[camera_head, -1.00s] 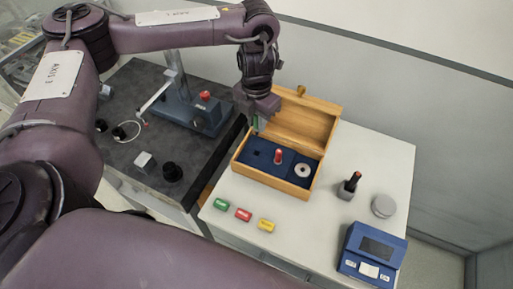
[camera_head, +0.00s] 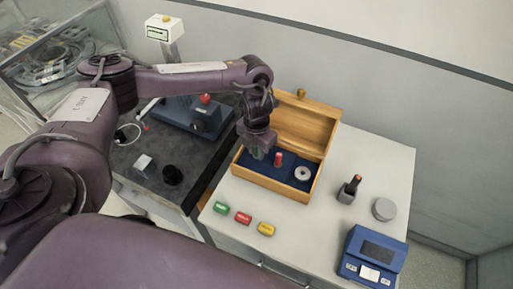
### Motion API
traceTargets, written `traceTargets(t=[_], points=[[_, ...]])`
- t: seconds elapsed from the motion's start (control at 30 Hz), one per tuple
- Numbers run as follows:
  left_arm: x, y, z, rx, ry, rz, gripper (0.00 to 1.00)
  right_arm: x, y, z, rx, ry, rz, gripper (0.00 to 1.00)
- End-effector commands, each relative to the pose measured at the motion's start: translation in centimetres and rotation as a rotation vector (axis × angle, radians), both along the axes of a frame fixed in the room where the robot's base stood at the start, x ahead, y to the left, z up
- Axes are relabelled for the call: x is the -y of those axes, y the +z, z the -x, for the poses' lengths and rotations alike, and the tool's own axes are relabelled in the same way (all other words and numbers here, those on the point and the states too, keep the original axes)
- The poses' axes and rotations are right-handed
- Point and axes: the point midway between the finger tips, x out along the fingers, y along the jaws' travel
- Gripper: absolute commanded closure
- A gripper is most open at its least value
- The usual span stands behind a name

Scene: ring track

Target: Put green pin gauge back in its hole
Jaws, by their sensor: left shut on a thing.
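My left gripper (camera_head: 257,152) is over the left part of the open wooden box (camera_head: 308,190), low by its blue insert (camera_head: 265,170). It is shut on the green pin gauge (camera_head: 257,154), of which only a small green part shows between the fingers. The pin's lower end and the hole under it are hidden, so I cannot tell whether it is in the hole. A red pin gauge (camera_head: 279,159) stands upright in the insert, just right of the gripper. A white ring (camera_head: 302,173) lies in the insert further right. My right gripper is not in view.
Green (camera_head: 221,208), red (camera_head: 243,217) and yellow (camera_head: 266,229) tags lie before the box. Right of it are a dark holder with a red-tipped tool (camera_head: 349,189), a grey disc (camera_head: 384,209) and a blue scale (camera_head: 372,257). The box's raised lid (camera_head: 305,128) stands behind the gripper.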

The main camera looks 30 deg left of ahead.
Motion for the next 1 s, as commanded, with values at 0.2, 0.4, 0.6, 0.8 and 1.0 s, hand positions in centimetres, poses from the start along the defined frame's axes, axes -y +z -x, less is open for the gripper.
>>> traceTargets(t=[0.2,0.4,0.6,0.8,1.0], points=[[0.0,-0.6,0.0,0.0,0.001,0.0,1.0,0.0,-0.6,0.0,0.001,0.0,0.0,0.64],[0.0,-0.4,0.0,0.0,0.001,0.0,0.56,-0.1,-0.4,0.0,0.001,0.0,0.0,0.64],[0.0,-0.4,0.0,0.0,0.001,0.0,0.56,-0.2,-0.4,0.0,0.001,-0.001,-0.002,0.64],[0.0,0.2,-0.2,0.004,0.0,0.002,0.56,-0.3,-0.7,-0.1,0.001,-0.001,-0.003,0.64],[-0.1,3.9,-0.1,0.008,-0.001,0.0,0.56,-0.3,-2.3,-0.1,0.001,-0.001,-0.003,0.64]])
